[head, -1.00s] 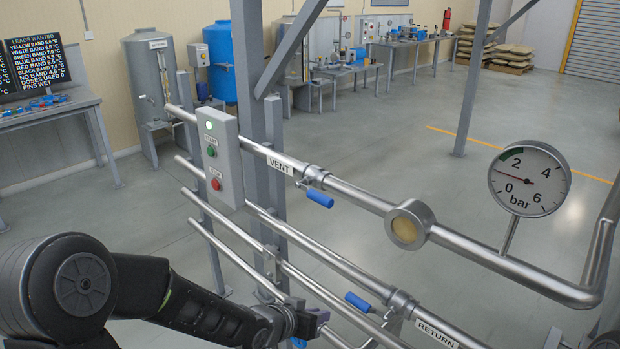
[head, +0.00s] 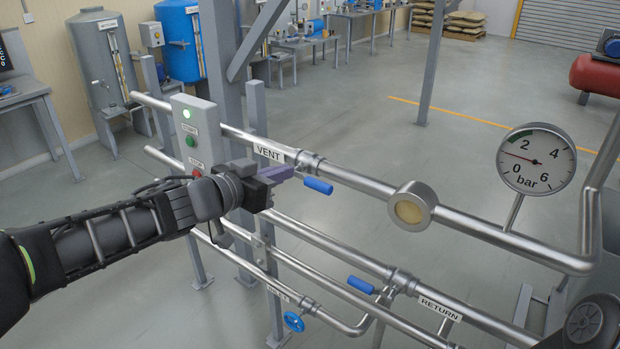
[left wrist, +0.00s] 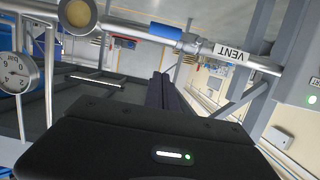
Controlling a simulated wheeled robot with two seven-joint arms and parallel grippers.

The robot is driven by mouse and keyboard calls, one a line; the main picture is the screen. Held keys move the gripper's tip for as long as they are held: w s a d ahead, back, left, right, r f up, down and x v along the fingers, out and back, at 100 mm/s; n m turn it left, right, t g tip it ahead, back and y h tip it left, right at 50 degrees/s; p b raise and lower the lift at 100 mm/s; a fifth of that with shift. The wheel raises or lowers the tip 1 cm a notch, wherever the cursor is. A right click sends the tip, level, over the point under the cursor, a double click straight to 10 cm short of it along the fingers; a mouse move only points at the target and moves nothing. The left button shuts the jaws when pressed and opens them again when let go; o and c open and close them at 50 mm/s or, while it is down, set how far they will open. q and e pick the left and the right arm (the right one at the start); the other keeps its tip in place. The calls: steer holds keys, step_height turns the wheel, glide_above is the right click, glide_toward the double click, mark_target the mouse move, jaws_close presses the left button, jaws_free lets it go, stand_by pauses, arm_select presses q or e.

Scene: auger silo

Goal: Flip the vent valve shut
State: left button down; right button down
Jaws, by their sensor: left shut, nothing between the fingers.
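The vent valve's blue lever handle (head: 318,186) sits just under the upper pipe, right of the VENT label (head: 269,153), and looks roughly parallel to the pipe. In the left wrist view the handle (left wrist: 166,31) is beyond the fingertips, toward the top. My left gripper (head: 291,172) is shut and empty, its purple fingers pointing right, close to the valve and the handle's near end. I cannot tell whether they touch; in the left wrist view the fingers (left wrist: 161,76) seem apart from the handle. My right gripper is out of view.
A control box (head: 197,130) with a lit green lamp stands left, behind my left wrist. A sight glass (head: 411,208) and pressure gauge (head: 537,158) sit right along the pipe.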

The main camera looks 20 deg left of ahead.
arm_select(q)
steer(key=b, duration=0.3)
glide_above(311, 179)
steer(key=s, duration=0.3)
step_height(311, 179, down, 3)
steer(key=shift+w+d+f+b, duration=0.1)
steer(key=shift+d+f+b, duration=0.1)
steer(key=shift+f+b, duration=0.55)
steer(key=shift+d+f+b, duration=0.2)
steer(key=shift+f+b, duration=0.2)
steer(key=shift+f, duration=0.6)
